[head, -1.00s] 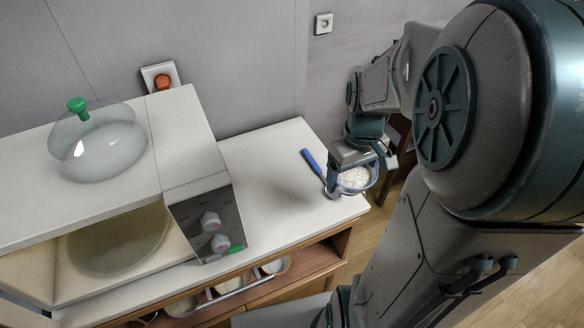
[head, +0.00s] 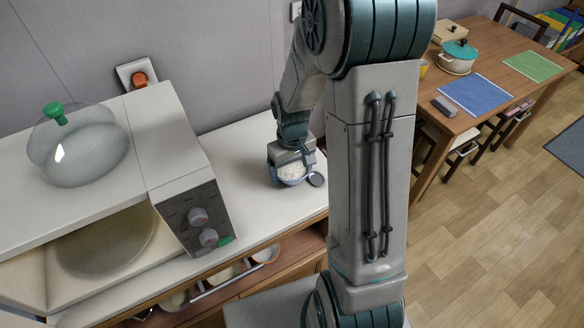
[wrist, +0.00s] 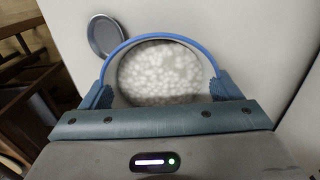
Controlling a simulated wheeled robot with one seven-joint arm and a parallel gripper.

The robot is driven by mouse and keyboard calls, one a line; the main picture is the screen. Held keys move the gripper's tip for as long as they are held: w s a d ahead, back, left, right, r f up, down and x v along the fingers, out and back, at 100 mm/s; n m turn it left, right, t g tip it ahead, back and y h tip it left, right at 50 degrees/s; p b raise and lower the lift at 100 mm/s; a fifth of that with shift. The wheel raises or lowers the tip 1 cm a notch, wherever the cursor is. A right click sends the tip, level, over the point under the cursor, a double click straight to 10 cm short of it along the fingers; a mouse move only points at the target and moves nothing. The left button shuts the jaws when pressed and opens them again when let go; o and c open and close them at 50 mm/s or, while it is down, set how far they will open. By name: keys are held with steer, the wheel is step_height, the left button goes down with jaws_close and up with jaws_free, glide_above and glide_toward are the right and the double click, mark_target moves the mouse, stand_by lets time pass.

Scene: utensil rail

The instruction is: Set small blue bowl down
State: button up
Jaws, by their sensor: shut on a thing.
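The small blue bowl (head: 292,182) is full of white grainy stuff. In the head view it is over the right part of the white counter, close to its surface. I cannot tell whether its base touches. In the wrist view its blue rim (wrist: 150,38) arcs around the white contents. My gripper (head: 291,167) is shut on the bowl, with a finger at each side in the wrist view (wrist: 160,92). The bowl looks level. Its underside is hidden.
A small round grey dish-like piece (head: 317,180) lies just right of the bowl; it also shows in the wrist view (wrist: 104,35). A microwave (head: 185,215) with its door open stands left, a clear dome (head: 85,150) on it. The counter (head: 238,150) between is clear.

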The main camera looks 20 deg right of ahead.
steer(key=shift+f, duration=0.35)
steer(key=shift+f, duration=0.15)
steer(key=o, duration=0.8)
steer(key=shift+o, duration=1.1)
